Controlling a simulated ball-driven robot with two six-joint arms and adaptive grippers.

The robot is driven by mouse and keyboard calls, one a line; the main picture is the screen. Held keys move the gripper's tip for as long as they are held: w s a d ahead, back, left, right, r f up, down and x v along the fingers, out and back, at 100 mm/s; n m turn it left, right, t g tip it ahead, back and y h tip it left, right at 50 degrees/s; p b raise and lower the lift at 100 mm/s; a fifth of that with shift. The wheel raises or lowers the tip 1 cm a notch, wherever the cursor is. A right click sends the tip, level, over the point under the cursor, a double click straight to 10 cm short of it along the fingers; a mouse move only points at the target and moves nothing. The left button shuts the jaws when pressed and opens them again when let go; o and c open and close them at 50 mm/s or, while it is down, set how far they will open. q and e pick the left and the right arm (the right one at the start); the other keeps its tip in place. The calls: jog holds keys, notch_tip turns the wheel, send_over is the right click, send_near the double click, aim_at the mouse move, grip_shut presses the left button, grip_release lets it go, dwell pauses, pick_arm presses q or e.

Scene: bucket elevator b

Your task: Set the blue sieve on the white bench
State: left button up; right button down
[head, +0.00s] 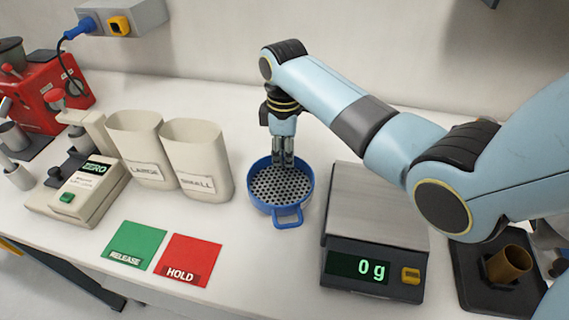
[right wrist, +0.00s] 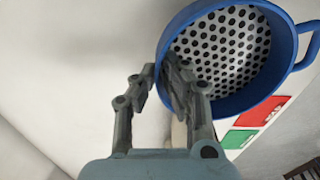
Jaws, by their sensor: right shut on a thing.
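The blue sieve (head: 288,217), a round pan with a perforated bottom and a loop handle, is over the white bench (head: 250,262) in the middle of the head view. My right gripper (head: 284,162) comes down from above at its far rim and is shut on that rim. In the right wrist view the fingers (right wrist: 165,85) pinch the wall of the sieve (right wrist: 250,98). The sieve looks level; I cannot tell whether it touches the bench. My left gripper is not in view.
Two cream bins marked LARGE (head: 137,145) and SMALL (head: 197,155) stand left of the sieve. A scale (head: 372,265) reading 0 g is close on its right. Green RELEASE (head: 137,246) and red HOLD (head: 188,259) cards lie in front. Bench between the cards and scale is clear.

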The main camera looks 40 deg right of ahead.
aim_at(284, 166)
notch_tip(284, 166, down, 4)
jog(key=shift+r, duration=0.15)
jog(key=c, duration=1.5)
grip_release()
jog(key=shift+o, duration=0.2)
notch_tip(284, 166, up, 12)
jog(key=shift+r, duration=0.1)
